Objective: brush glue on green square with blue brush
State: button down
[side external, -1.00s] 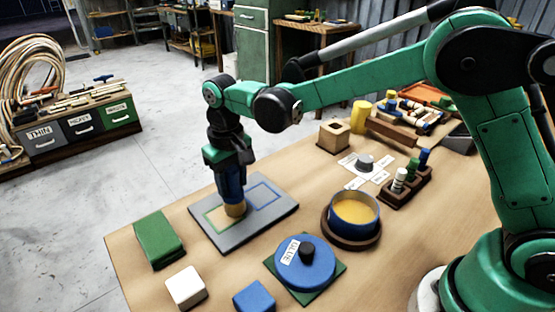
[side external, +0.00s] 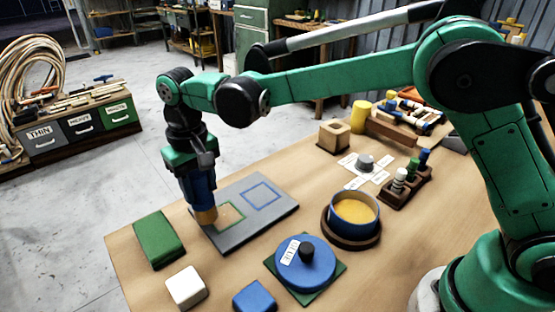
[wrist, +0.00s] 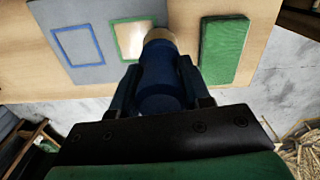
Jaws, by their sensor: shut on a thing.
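My gripper (side external: 198,180) is shut on the blue brush (wrist: 160,92) and holds it bristles down. The tan bristle end (side external: 207,217) is at the left edge of the green square (side external: 230,214) on the grey board. In the wrist view the bristles overlap the right edge of the green square (wrist: 131,40); I cannot tell whether they touch the board. Inside the green outline the surface looks tan, while inside the blue square (side external: 262,194) it is grey. The pot of yellow glue (side external: 354,213) stands open on a round brown base to the right.
A green block (side external: 158,240) lies just left of the grey board (side external: 276,218). A white block (side external: 186,287), a blue block (side external: 254,298) and a labelled blue lid (side external: 305,265) are at the front. A rack of small pegs (side external: 407,186) stands behind the pot.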

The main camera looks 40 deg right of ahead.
aim_at(196, 172)
jog(key=shift+r, duration=2.85)
jog(key=shift+f, duration=0.15)
jog(key=shift+f, duration=3.05)
jog(key=shift+d+f, duration=0.6)
jog(key=shift+f, duration=0.15)
jog(key=shift+d, duration=2.6)
jog(key=shift+a, duration=3.15)
jog(key=shift+r, duration=3.95)
jog(key=shift+f, duration=0.2)
